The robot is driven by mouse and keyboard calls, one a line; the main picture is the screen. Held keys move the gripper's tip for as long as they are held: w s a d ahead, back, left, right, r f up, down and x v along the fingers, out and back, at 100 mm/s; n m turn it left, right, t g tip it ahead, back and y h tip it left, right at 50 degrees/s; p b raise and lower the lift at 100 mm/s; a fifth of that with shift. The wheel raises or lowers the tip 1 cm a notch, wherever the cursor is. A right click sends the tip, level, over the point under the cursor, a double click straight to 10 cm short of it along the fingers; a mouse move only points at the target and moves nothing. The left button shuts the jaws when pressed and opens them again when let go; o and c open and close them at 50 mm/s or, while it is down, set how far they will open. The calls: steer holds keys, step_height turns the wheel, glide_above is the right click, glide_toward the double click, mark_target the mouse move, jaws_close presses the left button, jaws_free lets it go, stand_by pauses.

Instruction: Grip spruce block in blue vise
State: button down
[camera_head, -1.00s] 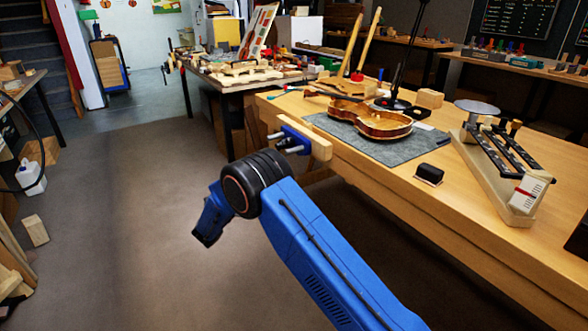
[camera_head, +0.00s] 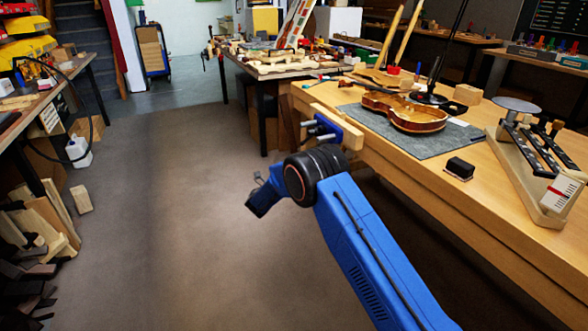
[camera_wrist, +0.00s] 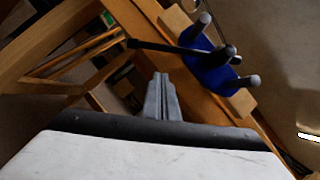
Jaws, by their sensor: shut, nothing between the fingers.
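The blue vise (camera_head: 322,130) is fixed to the left end of the wooden workbench, with metal rods and a pale wooden jaw (camera_head: 352,136). It also shows in the wrist view (camera_wrist: 208,68), tilted. My gripper (camera_head: 256,196) is left of and below the vise, over the floor and apart from it. In the wrist view its fingers (camera_wrist: 162,98) are together and empty. A small pale wood block (camera_head: 467,94) sits on the bench behind the violin body; I cannot tell whether it is the spruce block. No block shows clearly in the vise.
A violin body (camera_head: 405,112) lies on a grey mat (camera_head: 432,143) on the workbench (camera_head: 420,187). A dark small block (camera_head: 459,168) and a wooden jig (camera_head: 535,185) are nearer. A cluttered table (camera_head: 290,68) stands behind. Wood pieces lie at left; the middle floor is clear.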

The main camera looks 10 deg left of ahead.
steer(key=shift+w+d+r, duration=0.15)
steer(key=shift+w+r, duration=1.55)
steer(key=shift+w, duration=0.3)
